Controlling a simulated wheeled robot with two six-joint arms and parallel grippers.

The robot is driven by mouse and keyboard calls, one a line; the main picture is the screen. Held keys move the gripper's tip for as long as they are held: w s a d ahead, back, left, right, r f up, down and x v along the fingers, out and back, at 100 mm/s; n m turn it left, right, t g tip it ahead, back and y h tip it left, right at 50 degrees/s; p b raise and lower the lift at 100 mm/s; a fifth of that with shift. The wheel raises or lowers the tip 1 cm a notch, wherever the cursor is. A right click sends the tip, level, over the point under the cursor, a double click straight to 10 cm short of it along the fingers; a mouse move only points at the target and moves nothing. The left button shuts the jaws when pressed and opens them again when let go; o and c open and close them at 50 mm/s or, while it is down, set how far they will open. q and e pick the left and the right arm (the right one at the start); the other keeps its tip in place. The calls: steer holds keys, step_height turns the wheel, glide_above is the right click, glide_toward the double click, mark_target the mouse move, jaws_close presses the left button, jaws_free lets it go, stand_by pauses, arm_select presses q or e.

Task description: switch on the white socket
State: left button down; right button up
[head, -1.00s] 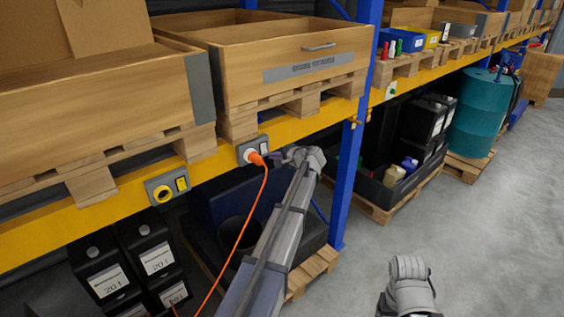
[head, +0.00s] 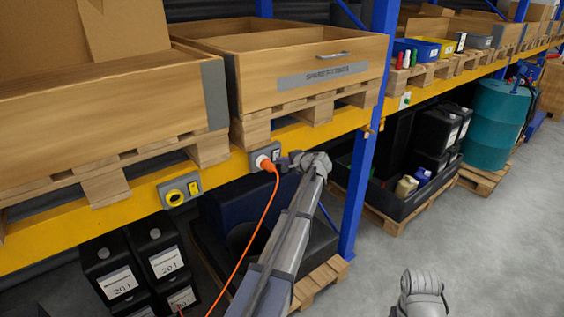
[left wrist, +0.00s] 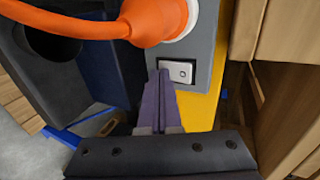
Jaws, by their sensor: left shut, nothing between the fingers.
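The white socket (head: 264,160) is in a grey box on the yellow beam, with an orange plug and cable (head: 269,168) in it. Its white rocker switch (left wrist: 179,72) shows in the left wrist view on the grey plate, beside the plug. My left gripper (head: 285,160) is shut and empty at the right side of the box. In the left wrist view its fingertips (left wrist: 165,74) overlap the left edge of the rocker; I cannot tell whether they touch it. Which way the rocker is tipped is unclear. My right gripper's fingers are not visible.
A second grey box with a yellow socket (head: 180,190) is on the beam to the left. A wooden crate on a pallet (head: 300,75) stands above. A blue upright (head: 372,150) stands right of my left arm. The orange cable hangs down beside that arm.

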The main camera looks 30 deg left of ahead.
arm_select(q)
steer(key=shift+r, duration=0.15)
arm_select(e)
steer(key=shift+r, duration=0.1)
arm_select(q)
steer(key=shift+r+p, duration=0.75)
steer(key=shift+p, duration=0.05)
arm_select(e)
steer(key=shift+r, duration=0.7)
arm_select(q)
steer(key=f+p+v, duration=0.1)
steer(key=p+v, duration=0.3)
steer(key=v, duration=0.9)
steer(key=shift+d, duration=0.5)
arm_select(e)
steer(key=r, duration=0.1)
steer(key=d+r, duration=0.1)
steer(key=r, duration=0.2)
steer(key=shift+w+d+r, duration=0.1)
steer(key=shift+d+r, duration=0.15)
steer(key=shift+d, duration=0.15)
arm_select(q)
steer(key=shift+s+d, duration=0.15)
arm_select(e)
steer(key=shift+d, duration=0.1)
